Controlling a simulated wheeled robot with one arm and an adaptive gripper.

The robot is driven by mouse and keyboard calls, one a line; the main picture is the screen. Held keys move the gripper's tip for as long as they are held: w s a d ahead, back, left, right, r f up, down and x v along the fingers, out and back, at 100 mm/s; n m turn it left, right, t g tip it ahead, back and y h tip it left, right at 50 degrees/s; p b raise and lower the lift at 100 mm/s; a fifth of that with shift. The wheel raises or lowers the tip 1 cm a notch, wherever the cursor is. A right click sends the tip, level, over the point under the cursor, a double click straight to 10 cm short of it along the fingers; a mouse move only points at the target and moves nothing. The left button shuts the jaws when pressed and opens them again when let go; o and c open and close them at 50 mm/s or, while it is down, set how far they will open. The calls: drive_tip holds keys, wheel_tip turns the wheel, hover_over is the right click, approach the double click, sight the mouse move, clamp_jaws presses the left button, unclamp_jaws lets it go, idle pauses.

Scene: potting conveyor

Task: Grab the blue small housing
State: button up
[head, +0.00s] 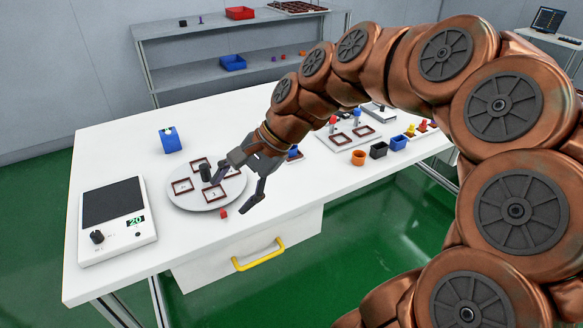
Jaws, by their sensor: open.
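A small blue open-topped housing (399,142) stands on the right part of the white table, to the right of a black housing (378,150) and a round orange one (358,157). Another blue object (294,153) shows partly beside my arm, too hidden to tell its shape. My gripper (229,190) is open and empty, its fingers spread over the front right of a round grey plate (180,202). It is well to the left of the small blue housing and apart from it.
The round plate carries several brown square frames. A small red piece (223,212) lies by its front edge. A scale (112,218) stands at the left, a larger blue box (171,140) behind the plate. A fixture board (350,137) sits right of my wrist.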

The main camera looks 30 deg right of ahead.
sight(296, 154)
drive_tip(key=w+d+f+m+t+b, duration=0.1)
drive_tip(key=w+d+m, duration=0.1)
drive_tip(key=d, duration=0.3)
drive_tip(key=w+d+f+m+t+y+b, duration=0.1)
drive_tip(key=w+d+m+t+b, duration=0.1)
drive_tip(key=w+d+m, duration=0.1)
drive_tip(key=w+d+f+m+t+b, duration=0.1)
drive_tip(key=w+d+m+t+b, duration=0.1)
drive_tip(key=d, duration=0.4)
drive_tip(key=shift+w+d+f+m, duration=0.15)
drive_tip(key=shift+w+m, duration=0.25)
drive_tip(key=shift+m, duration=0.2)
drive_tip(key=shift+w+d+f+m, duration=0.15)
drive_tip(key=shift+w+m, duration=0.2)
drive_tip(key=shift+m, duration=0.25)
drive_tip(key=d+f+m+t+b, duration=0.1)
drive_tip(key=d+m, duration=0.1)
drive_tip(key=d, duration=0.2)
drive_tip(key=d+f+m+t+b, duration=0.1)
drive_tip(key=d+m, duration=0.2)
drive_tip(key=d, duration=0.2)
drive_tip(key=w+d+m+t+h+b, duration=0.1)
drive_tip(key=d+m+t, duration=0.1)
drive_tip(key=d, duration=0.3)
drive_tip(key=shift+f, duration=0.4)
drive_tip(key=shift+b+x, duration=0.45)
drive_tip(key=shift+x, duration=3.35)
drive_tip(key=shift+d, duration=0.1)
drive_tip(key=c, duration=1)
drive_tip(key=shift+o, duration=0.2)
